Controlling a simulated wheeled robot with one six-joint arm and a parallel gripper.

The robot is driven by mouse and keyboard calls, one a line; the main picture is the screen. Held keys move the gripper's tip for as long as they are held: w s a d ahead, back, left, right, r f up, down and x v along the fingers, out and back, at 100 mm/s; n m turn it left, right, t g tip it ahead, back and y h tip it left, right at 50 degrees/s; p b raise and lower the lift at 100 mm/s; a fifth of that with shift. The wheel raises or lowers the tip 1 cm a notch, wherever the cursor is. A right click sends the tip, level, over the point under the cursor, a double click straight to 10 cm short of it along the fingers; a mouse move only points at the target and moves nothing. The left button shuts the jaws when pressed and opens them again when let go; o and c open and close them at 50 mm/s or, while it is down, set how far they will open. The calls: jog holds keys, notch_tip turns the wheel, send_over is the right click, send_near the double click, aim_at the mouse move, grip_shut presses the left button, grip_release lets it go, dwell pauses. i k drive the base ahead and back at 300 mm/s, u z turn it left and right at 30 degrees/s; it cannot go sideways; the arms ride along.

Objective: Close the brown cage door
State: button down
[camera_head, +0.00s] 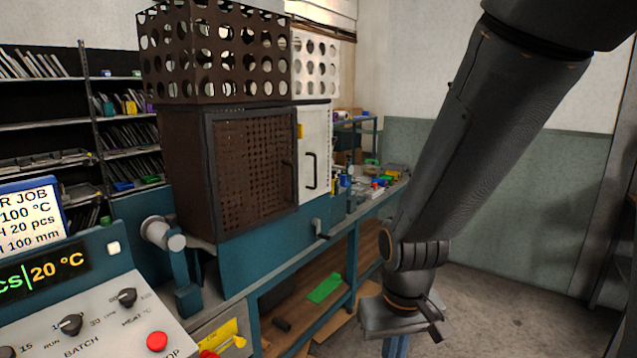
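The brown cage (182,170) stands on the blue machine left of the middle. Its perforated brown door (250,170) has a dark frame and a dark vertical handle (289,184) near the right edge. The door looks about flush with the cage front; I cannot tell whether a small gap remains. My gripper (402,325) hangs at the lower end of my arm, right of and lower than the door, apart from it. No object shows in it, and its finger opening is not clear from this angle.
A white cage door (315,155) with its own handle adjoins on the right. A control panel (95,310) fills the lower left. A bench (375,195) with small items runs behind. Floor at right is clear.

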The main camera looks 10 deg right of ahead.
aim_at(208, 118)
jog(key=z, duration=0.15)
jog(key=i, duration=1.1)
jog(key=u, duration=0.45)
